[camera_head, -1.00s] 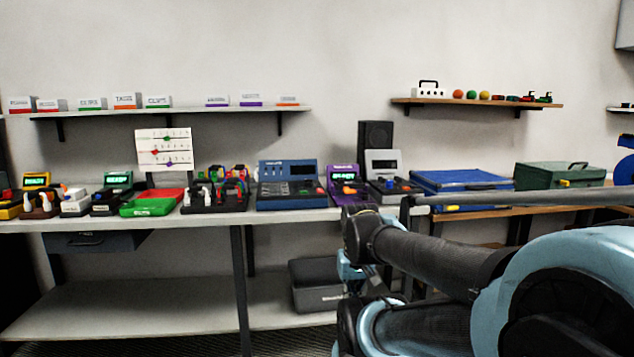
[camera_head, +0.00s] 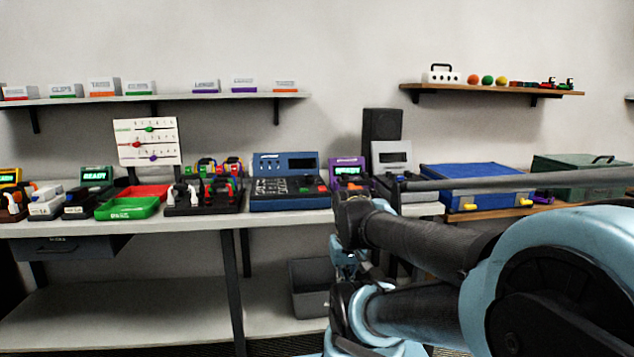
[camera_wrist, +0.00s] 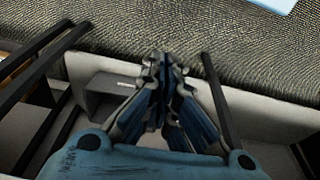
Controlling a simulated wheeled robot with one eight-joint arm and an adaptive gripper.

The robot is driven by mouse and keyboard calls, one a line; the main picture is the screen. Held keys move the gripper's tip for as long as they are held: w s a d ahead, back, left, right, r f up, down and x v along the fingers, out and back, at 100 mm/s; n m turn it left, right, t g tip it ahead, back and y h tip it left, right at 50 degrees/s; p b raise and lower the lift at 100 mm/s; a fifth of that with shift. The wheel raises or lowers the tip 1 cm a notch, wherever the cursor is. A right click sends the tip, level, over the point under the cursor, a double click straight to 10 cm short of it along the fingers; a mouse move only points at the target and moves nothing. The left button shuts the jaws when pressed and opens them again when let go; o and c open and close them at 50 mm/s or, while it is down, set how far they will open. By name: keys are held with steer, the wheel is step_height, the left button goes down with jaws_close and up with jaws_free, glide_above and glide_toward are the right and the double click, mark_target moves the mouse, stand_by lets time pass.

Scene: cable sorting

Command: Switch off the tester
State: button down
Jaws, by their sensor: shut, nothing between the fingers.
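No label reading "tester" is legible. A grey unit (camera_head: 392,154) with a small dark screen stands to the right, also partly covered. My gripper (camera_wrist: 160,62) is shut and empty in the wrist view, pointing toward the floor area, away from these devices. In the head view it hangs below bench height.
The bench (camera_head: 200,222) holds green (camera_head: 127,208) and red trays at left. A blue case (camera_head: 475,178) and green case (camera_head: 575,168) stand right. A dark bin (camera_head: 308,290) sits on the lower shelf (camera_head: 150,308). Wall shelves hang above.

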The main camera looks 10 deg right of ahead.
step_height(320, 180, up, 3)
step_height(320, 180, up, 30)
steer(key=n, duration=1.8)
glide_above(317, 189)
steer(key=s, duration=0.2)
steer(key=shift+d+g, duration=0.1)
steer(key=shift+g, duration=0.3)
steer(key=f, duration=0.4)
steer(key=w+f, duration=0.1)
steer(key=f, duration=0.9)
steer(key=shift+w, duration=0.35)
